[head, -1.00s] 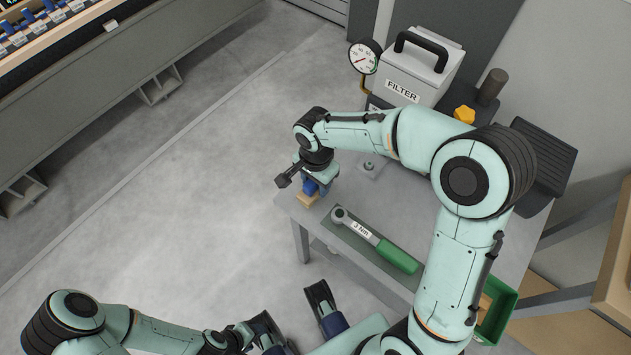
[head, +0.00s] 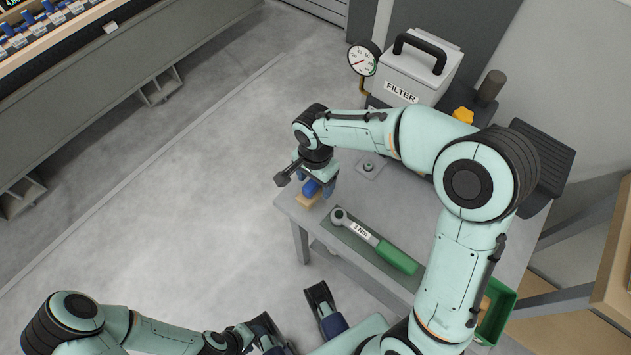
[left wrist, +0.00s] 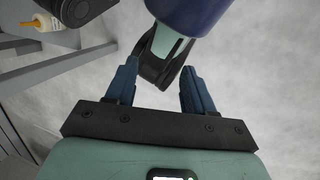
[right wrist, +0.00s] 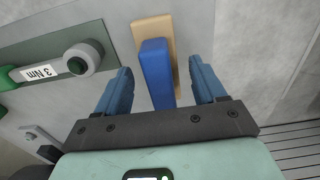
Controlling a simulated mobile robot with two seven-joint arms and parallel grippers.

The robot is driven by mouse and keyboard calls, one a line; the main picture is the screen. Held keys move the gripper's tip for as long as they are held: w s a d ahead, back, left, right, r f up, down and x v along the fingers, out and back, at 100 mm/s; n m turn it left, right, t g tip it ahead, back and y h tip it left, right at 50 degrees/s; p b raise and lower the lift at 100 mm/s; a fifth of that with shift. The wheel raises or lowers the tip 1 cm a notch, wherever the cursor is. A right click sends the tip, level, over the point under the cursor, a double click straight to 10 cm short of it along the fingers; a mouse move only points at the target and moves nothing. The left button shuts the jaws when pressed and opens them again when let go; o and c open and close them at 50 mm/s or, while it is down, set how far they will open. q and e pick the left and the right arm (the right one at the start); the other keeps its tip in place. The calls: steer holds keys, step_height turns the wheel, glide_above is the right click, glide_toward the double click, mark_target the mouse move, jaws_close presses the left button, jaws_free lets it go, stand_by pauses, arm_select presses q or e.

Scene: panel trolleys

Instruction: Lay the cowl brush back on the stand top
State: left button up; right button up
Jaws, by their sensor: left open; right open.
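The cowl brush, a pale wooden block (head: 307,199) with a blue part (head: 311,187), is at the left corner of the grey stand top (head: 345,262). In the right wrist view its blue part (right wrist: 157,75) lies between the spread fingers of my right gripper (right wrist: 165,92), with a gap on either side. My right gripper (head: 318,188) is open, over the brush. The brush's underside contact is hidden. My left gripper (left wrist: 158,90) is open and holds nothing, well away from the brush, low over the floor side.
A 3 Nm torque wrench (head: 375,242) with green grip lies beside the brush on a dark mat. A filter unit (head: 415,80) with gauge (head: 364,57) stands behind. A green bin (head: 497,312) is at the right. Open floor lies left of the stand.

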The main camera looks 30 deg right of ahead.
arm_select(q)
steer(key=shift+s+r+p, duration=0.25)
steer(key=shift+r+p, duration=0.2)
steer(key=shift+p, duration=0.05)
steer(key=shift+s+r+p, duration=0.2)
steer(key=shift+r+p, duration=0.25)
steer(key=shift+p, duration=0.05)
arm_select(e)
step_height(320, 180, up, 11)
steer(key=shift+f, duration=0.15)
